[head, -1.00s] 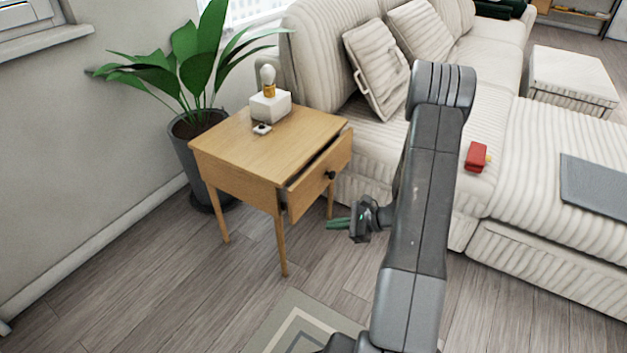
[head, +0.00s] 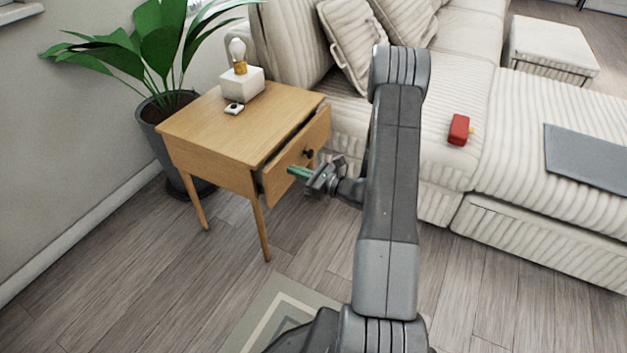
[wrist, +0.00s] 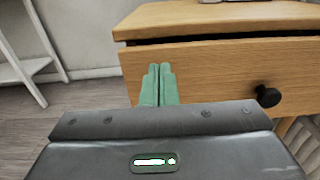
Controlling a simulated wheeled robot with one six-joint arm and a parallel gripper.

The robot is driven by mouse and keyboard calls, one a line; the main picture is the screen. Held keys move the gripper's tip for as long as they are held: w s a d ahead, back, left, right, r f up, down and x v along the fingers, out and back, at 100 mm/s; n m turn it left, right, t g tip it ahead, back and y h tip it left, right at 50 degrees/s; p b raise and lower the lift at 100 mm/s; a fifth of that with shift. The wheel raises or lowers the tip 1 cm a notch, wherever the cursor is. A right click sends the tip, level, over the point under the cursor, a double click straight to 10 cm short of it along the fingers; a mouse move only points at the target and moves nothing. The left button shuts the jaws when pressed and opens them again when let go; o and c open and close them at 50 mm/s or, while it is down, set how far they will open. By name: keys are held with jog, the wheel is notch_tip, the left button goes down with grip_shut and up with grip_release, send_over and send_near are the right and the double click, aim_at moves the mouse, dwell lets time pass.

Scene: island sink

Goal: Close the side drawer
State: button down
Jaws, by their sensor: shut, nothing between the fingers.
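The side drawer (head: 296,158) is in the wooden side table (head: 245,122) left of the middle in the head view. It stands slightly open, with a dark gap above its front. Its round black knob (head: 308,154) faces me. In the wrist view the drawer front (wrist: 225,75) fills the upper right, with the knob (wrist: 267,96) at right. My gripper (head: 295,172) is shut and empty, its green fingers (wrist: 158,84) together, pointing at the left part of the drawer front. The fingertips are at or very near the front; I cannot tell whether they touch.
A lamp with a white base (head: 241,82) and a small white item (head: 234,108) stand on the table. A potted plant (head: 170,105) is behind it at left. A striped sofa (head: 440,150) with a red object (head: 459,130) is at right. Floor in front is clear.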

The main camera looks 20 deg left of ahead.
jog(key=shift+w+a, duration=0.1)
jog(key=shift+a, duration=1.6)
jog(key=a+b, duration=0.1)
jog(key=a, duration=0.3)
jog(key=shift+w+a+f, duration=0.1)
jog(key=shift+w+a, duration=0.05)
jog(key=shift+a, duration=0.05)
jog(key=shift+w+a+r, duration=0.1)
jog(key=shift+r, duration=0.1)
jog(key=shift+d+f, duration=0.1)
jog(key=shift+d, duration=0.45)
jog(key=p, duration=0.2)
send_near(278, 164)
jog(key=d, duration=0.3)
jog(key=shift+s, duration=0.25)
